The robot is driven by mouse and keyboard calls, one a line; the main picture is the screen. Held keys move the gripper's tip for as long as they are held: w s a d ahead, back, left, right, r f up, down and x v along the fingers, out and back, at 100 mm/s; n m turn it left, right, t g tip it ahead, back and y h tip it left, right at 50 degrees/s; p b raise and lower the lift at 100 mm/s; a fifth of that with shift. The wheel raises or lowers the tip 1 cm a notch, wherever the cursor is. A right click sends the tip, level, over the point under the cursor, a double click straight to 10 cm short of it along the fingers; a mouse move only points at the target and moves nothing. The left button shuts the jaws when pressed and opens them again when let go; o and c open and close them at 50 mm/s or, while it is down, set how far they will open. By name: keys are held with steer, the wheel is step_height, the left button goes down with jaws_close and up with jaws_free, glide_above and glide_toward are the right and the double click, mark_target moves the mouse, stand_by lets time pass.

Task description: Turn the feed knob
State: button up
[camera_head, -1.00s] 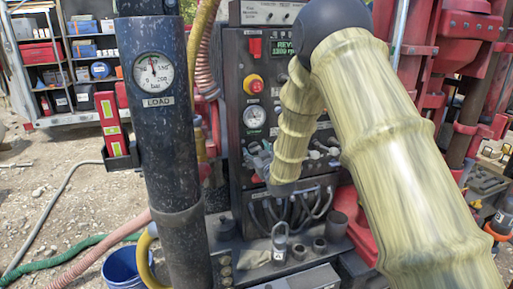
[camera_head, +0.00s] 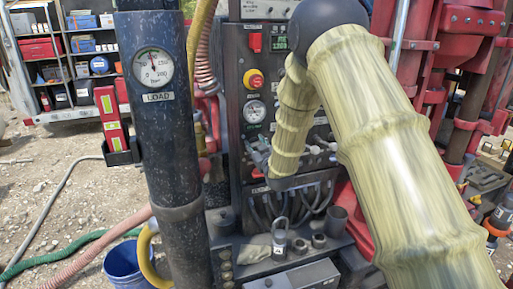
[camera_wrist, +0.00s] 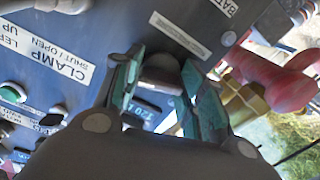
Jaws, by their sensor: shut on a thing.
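The dark round knob (camera_wrist: 160,70) sits on the grey control panel, between the teal pads of my gripper (camera_wrist: 160,82) in the wrist view. My gripper is shut on this knob, with one finger on each side. No label naming it as the feed knob is readable. In the head view my gripper (camera_head: 257,155) reaches the left side of the dark control panel (camera_head: 240,75), below the small round gauge. My forearm hides much of the panel, and the knob itself cannot be made out there.
A CLAMP label (camera_wrist: 70,66) and other controls lie left of my fingers. A brass fitting (camera_wrist: 245,103) and red part are close on the right. A black post with a LOAD gauge (camera_head: 153,67) stands left of the panel. Hoses and a blue bucket (camera_head: 124,264) lie lower left.

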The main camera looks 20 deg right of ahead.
steer(key=shift+f+n+b, duration=0.2)
steer(key=shift+n+b, duration=0.2)
steer(key=shift+b, duration=0.2)
steer(key=shift+r, duration=0.15)
steer(key=shift+n, duration=0.3)
steer(key=o, duration=1)
steer(key=shift+s, duration=0.15)
steer(key=s, duration=1.1)
steer(key=shift+s+d, duration=0.25)
steer(key=shift+s, duration=0.15)
